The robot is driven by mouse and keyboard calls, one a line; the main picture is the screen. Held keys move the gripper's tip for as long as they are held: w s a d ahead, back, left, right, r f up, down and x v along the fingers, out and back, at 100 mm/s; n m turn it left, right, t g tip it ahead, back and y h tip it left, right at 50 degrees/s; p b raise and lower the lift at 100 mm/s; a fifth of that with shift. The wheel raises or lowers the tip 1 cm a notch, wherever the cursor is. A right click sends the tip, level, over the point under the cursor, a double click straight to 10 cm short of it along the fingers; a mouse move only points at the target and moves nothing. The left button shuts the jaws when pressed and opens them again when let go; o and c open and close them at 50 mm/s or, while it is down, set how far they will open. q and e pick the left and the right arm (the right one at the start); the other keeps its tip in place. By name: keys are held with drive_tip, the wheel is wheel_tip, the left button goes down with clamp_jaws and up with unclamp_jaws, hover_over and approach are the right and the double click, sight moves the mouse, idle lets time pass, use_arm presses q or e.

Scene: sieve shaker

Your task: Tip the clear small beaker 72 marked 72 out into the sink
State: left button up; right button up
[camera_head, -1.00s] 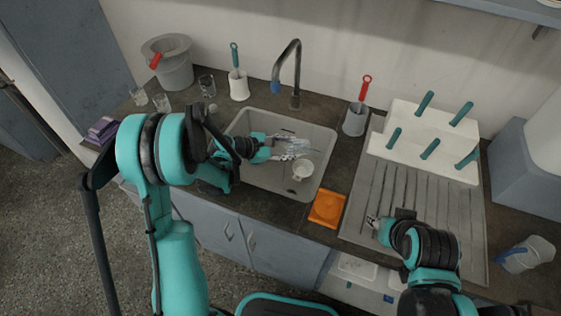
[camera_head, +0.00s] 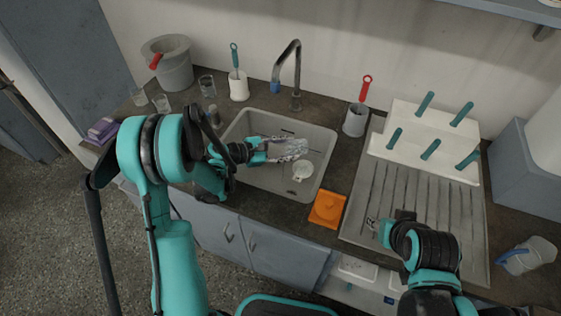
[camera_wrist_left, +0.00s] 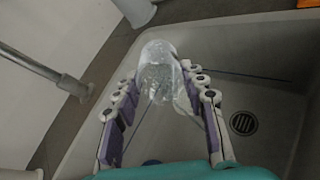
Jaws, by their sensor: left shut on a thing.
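The clear small beaker (camera_head: 291,147) is between the fingers of my left gripper (camera_head: 273,149), above the sink (camera_head: 247,178). It looks tilted over, with its long side running on from the fingers. In the left wrist view the beaker (camera_wrist_left: 157,68) is between the two fingertips of the left gripper (camera_wrist_left: 160,84), with the sink floor (camera_wrist_left: 255,95) and drain behind. The marking cannot be read, and I cannot tell if anything is inside. My right gripper (camera_head: 372,225) is low over the grey drainboard, small in view; its jaws are unclear.
A white cup-like piece (camera_head: 302,172) shows in the sink. The faucet (camera_head: 294,80) stands behind it. Glass beakers (camera_head: 161,103) and a grey bucket (camera_head: 172,68) stand at left. An orange square (camera_head: 327,209) and a drainboard (camera_head: 400,205) with a white peg rack (camera_head: 430,135) are at right.

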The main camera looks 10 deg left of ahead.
use_arm(q)
drive_tip(key=shift+s+a+t+h, duration=0.2)
drive_tip(key=shift+a+t+h, duration=0.1)
idle(0.4)
drive_tip(key=shift+s+a+t+h, duration=0.15)
drive_tip(key=shift+t+h, duration=0.25)
drive_tip(key=shift+h, duration=0.2)
idle(0.6)
drive_tip(key=shift+r, duration=0.1)
